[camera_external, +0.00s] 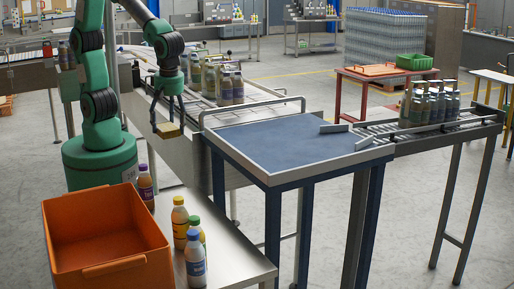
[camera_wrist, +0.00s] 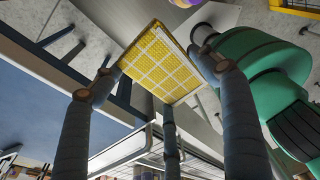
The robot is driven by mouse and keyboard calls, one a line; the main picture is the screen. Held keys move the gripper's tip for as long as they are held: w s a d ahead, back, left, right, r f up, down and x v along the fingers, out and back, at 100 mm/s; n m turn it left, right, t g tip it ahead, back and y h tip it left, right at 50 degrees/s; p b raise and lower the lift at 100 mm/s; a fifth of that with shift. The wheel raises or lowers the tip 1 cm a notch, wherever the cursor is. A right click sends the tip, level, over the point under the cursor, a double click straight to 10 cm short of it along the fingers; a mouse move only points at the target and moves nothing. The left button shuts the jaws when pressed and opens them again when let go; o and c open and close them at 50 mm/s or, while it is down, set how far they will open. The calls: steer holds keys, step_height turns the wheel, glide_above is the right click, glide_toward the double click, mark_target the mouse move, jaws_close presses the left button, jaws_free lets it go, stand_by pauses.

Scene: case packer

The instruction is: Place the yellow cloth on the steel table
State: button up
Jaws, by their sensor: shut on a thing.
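My gripper (camera_external: 167,124) is shut on the yellow cloth (camera_external: 168,131) and holds it in the air. In the wrist view the cloth (camera_wrist: 160,62) shows as a flat yellow square with a pale grid, between the dark fingers of my gripper (camera_wrist: 155,78). The steel table (camera_external: 232,256) is at the lower middle of the external view, in front of and below the cloth. The cloth is apart from it. Part of the table is hidden by the orange crate.
The orange crate (camera_external: 105,235) stands at the lower left. Several capped bottles (camera_external: 194,258) stand beside it. A blue-topped table (camera_external: 285,145) with raised rails is to the right. A conveyor with bottles (camera_external: 231,88) lies behind my gripper. The steel table's front right part is bare.

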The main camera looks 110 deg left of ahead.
step_height(320, 180, down, 21)
steer(key=shift+r, duration=0.2)
glide_above(207, 211)
steer(key=shift+w+d+f+b, duration=0.1)
steer(key=shift+w+f+b, duration=0.05)
steer(key=shift+f, duration=0.2)
steer(key=shift+w+d+f+b, duration=0.1)
steer(key=shift+f+b, duration=0.05)
steer(key=shift+f, duration=0.2)
stand_by(0.5)
steer(key=shift+f, duration=1.8)
steer(key=shift+f+b, duration=0.1)
steer(key=shift+b, duration=0.2)
steer(key=o, duration=1.1)
steer(key=shift+o, duration=0.2)
